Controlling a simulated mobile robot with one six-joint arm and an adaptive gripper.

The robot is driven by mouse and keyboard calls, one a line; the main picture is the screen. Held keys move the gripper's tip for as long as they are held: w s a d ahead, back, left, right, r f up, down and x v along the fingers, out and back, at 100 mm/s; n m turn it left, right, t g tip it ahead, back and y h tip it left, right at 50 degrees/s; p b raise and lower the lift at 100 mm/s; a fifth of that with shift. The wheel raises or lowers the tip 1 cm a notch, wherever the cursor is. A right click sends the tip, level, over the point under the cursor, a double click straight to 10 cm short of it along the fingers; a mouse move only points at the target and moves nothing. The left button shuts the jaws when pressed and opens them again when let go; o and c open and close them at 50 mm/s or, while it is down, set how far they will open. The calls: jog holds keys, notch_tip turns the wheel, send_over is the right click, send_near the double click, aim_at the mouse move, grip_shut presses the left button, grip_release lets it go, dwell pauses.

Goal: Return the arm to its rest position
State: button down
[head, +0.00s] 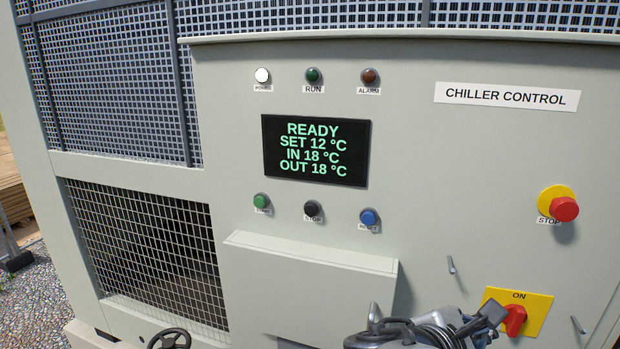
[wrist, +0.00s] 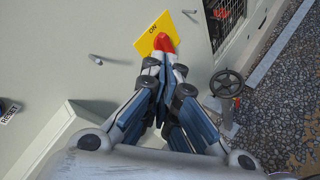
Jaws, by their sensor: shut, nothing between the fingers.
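My gripper (wrist: 163,72) is shut and empty in the wrist view. Its fingertips are at the red rotary switch handle (wrist: 163,43) on a yellow plate (wrist: 150,30) marked ON. I cannot tell whether they touch the handle. In the head view my arm shows at the bottom edge, with cables, just left of the red switch handle (head: 515,320) and its yellow plate (head: 540,310). The rest of the arm is out of view.
The chiller panel has a display (head: 316,150) reading READY, a lit white lamp (head: 262,75), a red stop button (head: 564,208) and a projecting cover (head: 310,275). Small handles (head: 451,265) stick out nearby. A black handwheel (wrist: 226,84) stands right of my gripper in the wrist view.

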jog(key=s+f+m+g+y, duration=0.2)
jog(key=s+f+m+g, duration=0.15)
jog(key=s+m, duration=0.35)
jog(key=s+a+f+m+y, duration=0.1)
jog(key=s+a+m+y, duration=0.6)
jog(key=a, duration=0.5)
jog(key=m+y, duration=0.2)
jog(key=m, duration=0.1)
jog(key=shift+f+t, duration=0.35)
jog(key=shift+f, duration=0.05)
jog(key=shift+s, duration=0.1)
